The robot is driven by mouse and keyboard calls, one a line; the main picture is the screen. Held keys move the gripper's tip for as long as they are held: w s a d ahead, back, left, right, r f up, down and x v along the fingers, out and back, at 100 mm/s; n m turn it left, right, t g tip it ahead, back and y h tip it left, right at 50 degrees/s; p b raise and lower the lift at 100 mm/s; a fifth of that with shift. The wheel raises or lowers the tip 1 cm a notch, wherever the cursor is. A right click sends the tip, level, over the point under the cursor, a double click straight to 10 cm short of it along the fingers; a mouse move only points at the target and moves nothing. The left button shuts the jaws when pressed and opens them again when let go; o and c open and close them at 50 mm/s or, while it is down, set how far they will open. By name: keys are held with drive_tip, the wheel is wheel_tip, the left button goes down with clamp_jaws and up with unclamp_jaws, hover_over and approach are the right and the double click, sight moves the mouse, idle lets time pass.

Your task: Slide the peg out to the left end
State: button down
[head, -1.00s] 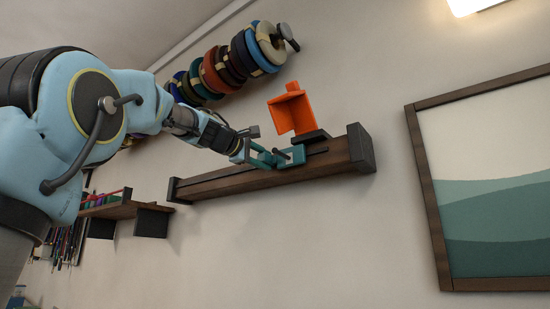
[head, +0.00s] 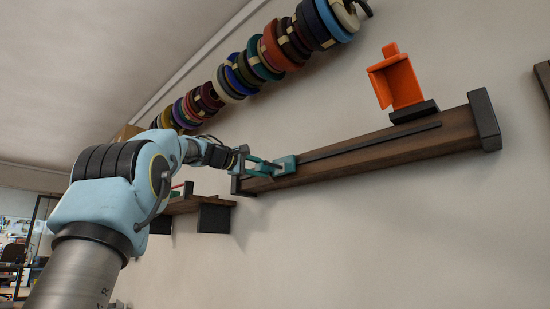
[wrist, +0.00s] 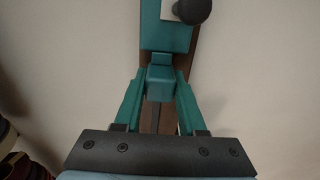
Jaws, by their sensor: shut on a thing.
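The peg is a teal sliding block (head: 286,164) on a dark wooden rail (head: 375,147) fixed to the wall. It sits close to the rail's left end, near the dark left end cap (head: 237,186). In the wrist view the block (wrist: 166,38) carries a black knob (wrist: 192,9) on a pale plate, and a small teal tab (wrist: 159,84) sticks out towards me. My gripper (head: 268,167) is at the block's left side. In the wrist view its two teal fingers (wrist: 161,80) are shut on the tab, one on each side.
A dark slot (head: 370,143) runs along the rail to the right, free of the block. An orange holder (head: 398,82) stands on the rail's right part, by the right end cap (head: 484,119). Cord spools (head: 270,52) hang above. A shelf (head: 190,205) is below left.

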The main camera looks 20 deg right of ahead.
drive_tip(key=shift+w+a+f+p, duration=0.1)
drive_tip(key=shift+w+a+p, duration=0.3)
drive_tip(key=shift+w, duration=0.4)
drive_tip(key=shift+w+a+r+p, duration=0.1)
drive_tip(key=shift+w+a+p, duration=0.15)
drive_tip(key=shift+w+a, duration=0.45)
drive_tip(key=shift+w+a+f+p, duration=0.1)
drive_tip(key=shift+w+a+p, duration=0.2)
drive_tip(key=shift+w, duration=0.65)
drive_tip(key=shift+c, duration=2.4)
unclamp_jaws()
drive_tip(key=b+v, duration=0.5)
drive_tip(key=v, duration=0.5)
drive_tip(key=shift+s+a, duration=0.2)
drive_tip(key=shift+a, duration=0.1)
